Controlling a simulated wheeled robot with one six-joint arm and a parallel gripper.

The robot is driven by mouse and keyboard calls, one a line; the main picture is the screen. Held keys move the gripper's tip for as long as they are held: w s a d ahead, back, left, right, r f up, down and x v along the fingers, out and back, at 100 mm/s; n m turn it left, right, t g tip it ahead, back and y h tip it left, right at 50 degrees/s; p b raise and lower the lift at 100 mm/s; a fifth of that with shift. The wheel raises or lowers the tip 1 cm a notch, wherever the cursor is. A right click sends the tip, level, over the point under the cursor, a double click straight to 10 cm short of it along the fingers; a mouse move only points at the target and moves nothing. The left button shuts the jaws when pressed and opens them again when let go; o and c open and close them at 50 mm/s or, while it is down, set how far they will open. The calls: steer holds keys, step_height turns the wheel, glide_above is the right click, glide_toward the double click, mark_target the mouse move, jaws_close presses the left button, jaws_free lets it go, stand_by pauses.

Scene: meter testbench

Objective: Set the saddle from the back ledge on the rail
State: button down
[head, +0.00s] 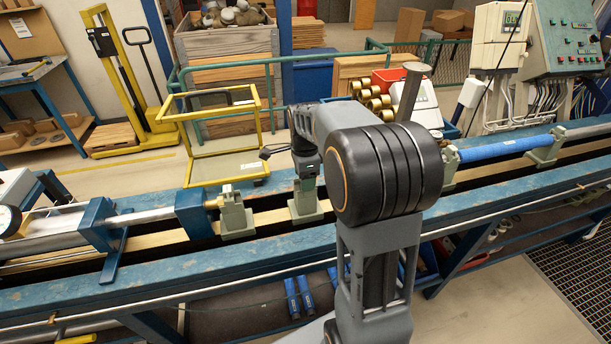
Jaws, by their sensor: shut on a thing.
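My gripper (306,172) points down over the bench, left of my arm's big dark joint. It is shut on a grey-green saddle (306,207), which hangs upright below it. The saddle's base is at or just above the rail (274,217); I cannot tell whether it touches. A similar saddle (235,217) stands on the rail to the left, by the end of the metal pipe. Another saddle (449,168) stands to the right, partly behind my arm, at the blue pipe's end. My arm hides the rail between.
A blue clamp block (193,214) and metal pipe lie left on the blue bench (230,262). A blue pipe (497,149) runs right to a further saddle (545,150). A yellow frame (222,135) stands behind the bench. Brass fittings (372,98) sit behind my arm.

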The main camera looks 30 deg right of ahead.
stand_by(0.3)
steer(key=shift+c, duration=1.2)
jaws_free()
steer(key=shift+f, duration=0.1)
step_height(320, 180, up, 9)
steer(key=p, duration=0.7)
